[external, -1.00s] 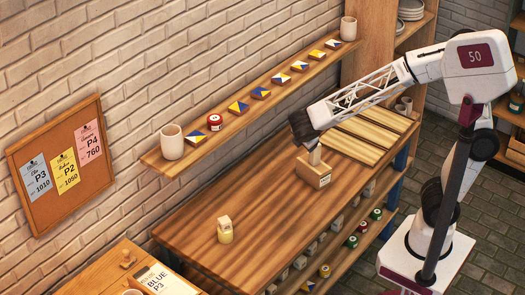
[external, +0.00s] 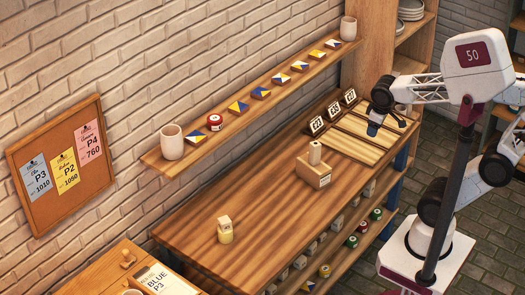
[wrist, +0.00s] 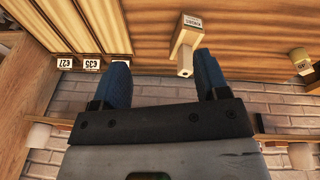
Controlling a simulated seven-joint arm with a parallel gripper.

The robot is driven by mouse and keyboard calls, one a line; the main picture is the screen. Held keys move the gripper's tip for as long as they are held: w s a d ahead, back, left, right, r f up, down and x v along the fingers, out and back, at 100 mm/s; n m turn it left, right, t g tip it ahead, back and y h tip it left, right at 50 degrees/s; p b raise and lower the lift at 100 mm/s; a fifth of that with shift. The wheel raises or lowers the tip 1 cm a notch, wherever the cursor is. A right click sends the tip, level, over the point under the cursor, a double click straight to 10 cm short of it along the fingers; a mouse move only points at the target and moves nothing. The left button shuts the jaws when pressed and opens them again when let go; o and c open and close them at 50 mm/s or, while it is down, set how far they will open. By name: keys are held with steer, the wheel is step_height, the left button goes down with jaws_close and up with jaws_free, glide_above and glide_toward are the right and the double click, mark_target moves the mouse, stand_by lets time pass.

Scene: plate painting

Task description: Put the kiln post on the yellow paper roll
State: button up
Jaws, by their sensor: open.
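A short yellow roll-like cylinder (external: 226,238) stands on the bench at left with a pale block (external: 224,223) on top. I cannot tell surely whether it is the paper roll.
Black price signs (external: 333,110) stand behind the slatted boards (external: 350,150). A wall shelf (external: 160,160) holds cups and tiles above the bench. The bench between box and yellow cylinder is clear.

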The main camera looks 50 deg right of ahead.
steer(key=shift+s+d+m+y, duration=0.3)
steer(key=shift+s+m, duration=0.25)
steer(key=shift+s, duration=0.25)
steer(key=shift+s+d+m+y, duration=0.25)
steer(key=shift+s+m, duration=0.3)
steer(key=shift+s, duration=0.25)
